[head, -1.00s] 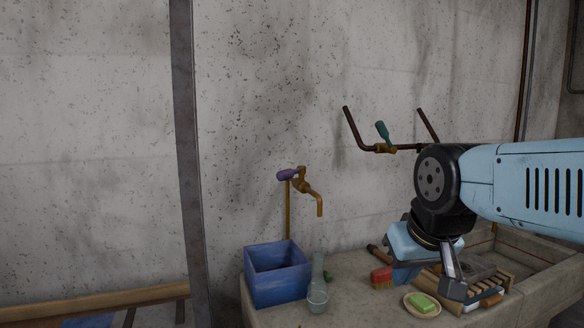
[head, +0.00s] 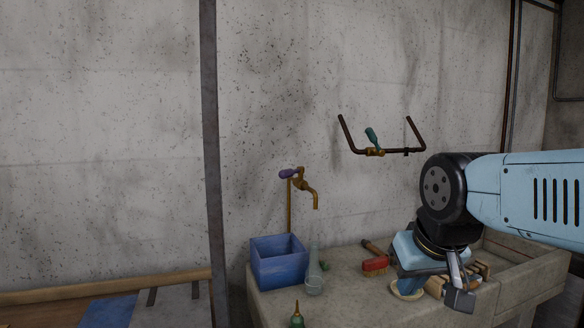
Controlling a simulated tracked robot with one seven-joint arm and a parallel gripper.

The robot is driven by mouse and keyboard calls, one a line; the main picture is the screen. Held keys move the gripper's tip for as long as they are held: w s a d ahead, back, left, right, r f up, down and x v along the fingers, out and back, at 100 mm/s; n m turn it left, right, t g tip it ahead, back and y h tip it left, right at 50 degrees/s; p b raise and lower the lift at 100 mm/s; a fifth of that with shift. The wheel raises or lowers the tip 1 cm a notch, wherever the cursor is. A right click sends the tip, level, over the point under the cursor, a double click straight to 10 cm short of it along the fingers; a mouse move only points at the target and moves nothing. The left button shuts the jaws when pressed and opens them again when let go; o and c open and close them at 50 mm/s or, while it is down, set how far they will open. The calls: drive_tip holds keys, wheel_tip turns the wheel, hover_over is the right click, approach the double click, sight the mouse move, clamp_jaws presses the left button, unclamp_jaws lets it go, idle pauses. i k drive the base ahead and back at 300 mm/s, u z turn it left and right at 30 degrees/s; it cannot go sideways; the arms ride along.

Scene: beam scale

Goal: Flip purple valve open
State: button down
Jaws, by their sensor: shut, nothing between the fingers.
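The purple valve (head: 288,174) is a small lever handle on a brass tap (head: 307,190) that stands on a thin upright pipe by the concrete wall, left of centre in the head view. The handle lies roughly level and points left, away from the spout, which curves down to the right. My gripper (head: 458,297) points down over the right part of the stone counter, well to the right of the tap and lower in the picture. It is shut and empty, clear of the valve.
A blue box (head: 278,270) and a glass flask (head: 314,275) stand below the tap. A red brush (head: 375,264) lies left of my gripper on the counter (head: 345,300). A teal-handled valve (head: 371,137) sits on a wall pipe. The space between tap and arm is clear.

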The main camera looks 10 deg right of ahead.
sight(286, 173)
drive_tip(key=u, duration=0.15)
drive_tip(key=i, duration=0.9)
drive_tip(key=z, duration=0.05)
